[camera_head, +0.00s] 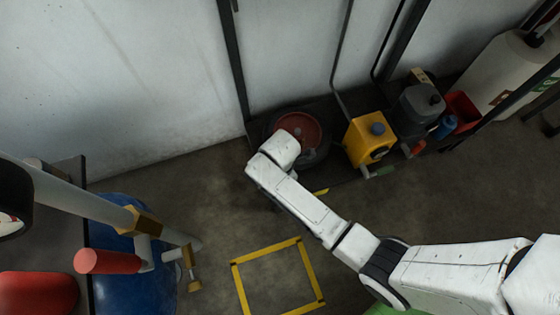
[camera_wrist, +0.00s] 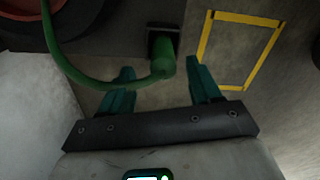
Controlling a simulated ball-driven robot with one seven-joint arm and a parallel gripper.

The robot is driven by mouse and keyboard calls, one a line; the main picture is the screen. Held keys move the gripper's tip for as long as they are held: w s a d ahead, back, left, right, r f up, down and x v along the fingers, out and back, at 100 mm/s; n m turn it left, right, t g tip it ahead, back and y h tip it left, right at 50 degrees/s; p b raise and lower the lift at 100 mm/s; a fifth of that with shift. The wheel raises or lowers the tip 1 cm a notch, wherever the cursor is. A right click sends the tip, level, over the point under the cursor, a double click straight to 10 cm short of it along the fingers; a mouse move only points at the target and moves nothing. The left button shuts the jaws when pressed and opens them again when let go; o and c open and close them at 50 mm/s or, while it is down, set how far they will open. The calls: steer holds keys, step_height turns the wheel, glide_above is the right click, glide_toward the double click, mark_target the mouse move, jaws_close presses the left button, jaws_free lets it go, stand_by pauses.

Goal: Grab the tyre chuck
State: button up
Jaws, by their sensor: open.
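A green hose ends in a thick green cylinder with a black block at its far end, which I take to be the tyre chuck (camera_wrist: 162,62). It shows in the upper middle of the wrist view. My gripper (camera_wrist: 160,67) is open, its two teal fingers apart. The green cylinder appears between the fingertips; I cannot tell whether it lies at their depth, and no finger clearly touches it. In the head view my arm reaches to the reel on the rack, and its end hides my fingers and the chuck.
A red reel (camera_head: 308,126) with a dark rim sits by the wall, next to a yellow machine (camera_head: 362,144) and a grey machine (camera_head: 418,105). A red bin (camera_head: 462,110) stands further right. A blue tank (camera_head: 125,280) and pipework are at left. The yellow floor square (camera_head: 240,287) is empty.

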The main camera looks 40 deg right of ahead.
steer(key=shift+s+f+b, duration=0.2)
steer(key=shift+f+b, duration=1.5)
steer(key=shift+f, duration=1.25)
jaws_close()
